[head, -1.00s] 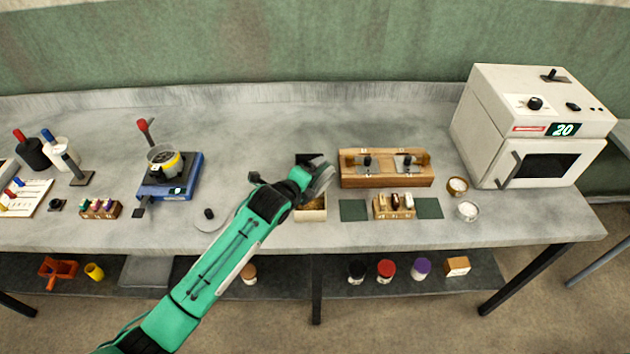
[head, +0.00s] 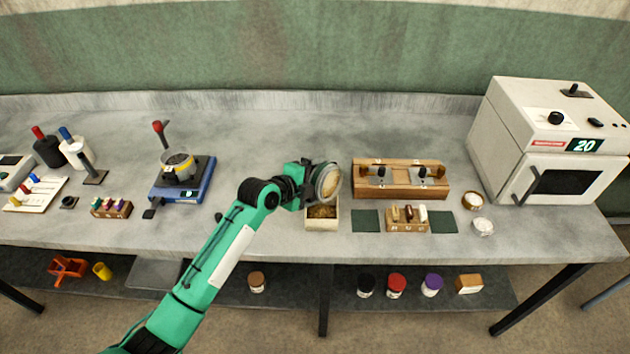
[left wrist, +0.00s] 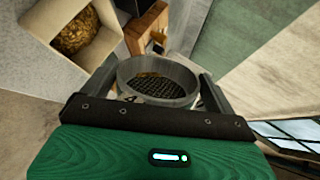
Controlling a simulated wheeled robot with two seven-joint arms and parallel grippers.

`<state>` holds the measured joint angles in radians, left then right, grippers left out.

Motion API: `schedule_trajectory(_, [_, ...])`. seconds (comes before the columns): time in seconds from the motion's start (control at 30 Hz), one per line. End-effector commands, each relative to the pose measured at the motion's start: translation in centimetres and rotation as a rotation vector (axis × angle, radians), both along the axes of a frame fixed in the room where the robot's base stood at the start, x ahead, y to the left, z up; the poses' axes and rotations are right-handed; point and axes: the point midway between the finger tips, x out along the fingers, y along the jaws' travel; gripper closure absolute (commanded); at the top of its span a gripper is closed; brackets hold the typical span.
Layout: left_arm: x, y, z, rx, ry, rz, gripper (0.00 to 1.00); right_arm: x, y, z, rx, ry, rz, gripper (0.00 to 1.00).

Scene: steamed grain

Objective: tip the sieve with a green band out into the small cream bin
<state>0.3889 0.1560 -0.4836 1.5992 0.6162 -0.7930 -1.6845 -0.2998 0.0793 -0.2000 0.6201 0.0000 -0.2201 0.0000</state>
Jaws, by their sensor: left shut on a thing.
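My left gripper (head: 305,184) is shut on a round sieve (head: 328,181) and holds it above the small cream bin (head: 322,224). The sieve is tipped steeply, its round face turned to the right in the head view. In the left wrist view the sieve (left wrist: 157,84) sits between the fingers, with dark mesh and a small brown patch inside. I cannot make out a green band on it. The bin has brown grain in it, and its box also shows in the left wrist view (left wrist: 105,48). My right gripper is not in view.
A wooden rack (head: 400,190) stands right of the bin, with a small block of vials (head: 407,225) in front. A white oven (head: 545,150) is at the right. Open bench lies behind.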

Motion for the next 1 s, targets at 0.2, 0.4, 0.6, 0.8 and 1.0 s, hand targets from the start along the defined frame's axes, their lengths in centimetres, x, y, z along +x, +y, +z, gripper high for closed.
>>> schedule_trajectory(0.2, [0.0, 0.0, 0.0, 0.0, -0.001, 0.0, 0.73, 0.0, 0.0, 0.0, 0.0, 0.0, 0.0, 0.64])
schedule_trajectory(0.4, [0.0, 0.0, 0.4, 0.001, -0.002, -0.001, 0.73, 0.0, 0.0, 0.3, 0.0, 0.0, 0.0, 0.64])
schedule_trajectory(0.6, [0.0, 0.0, 3.0, 0.001, -0.004, 0.0, 0.73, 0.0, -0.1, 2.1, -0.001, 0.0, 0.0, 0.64])
schedule_trajectory(0.8, [0.0, 0.0, 5.2, 0.002, -0.003, 0.0, 0.73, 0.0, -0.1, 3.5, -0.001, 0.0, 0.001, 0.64])
schedule_trajectory(1.0, [0.0, 0.0, 5.4, 0.087, -0.065, 0.0, 0.73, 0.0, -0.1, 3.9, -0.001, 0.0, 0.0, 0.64])
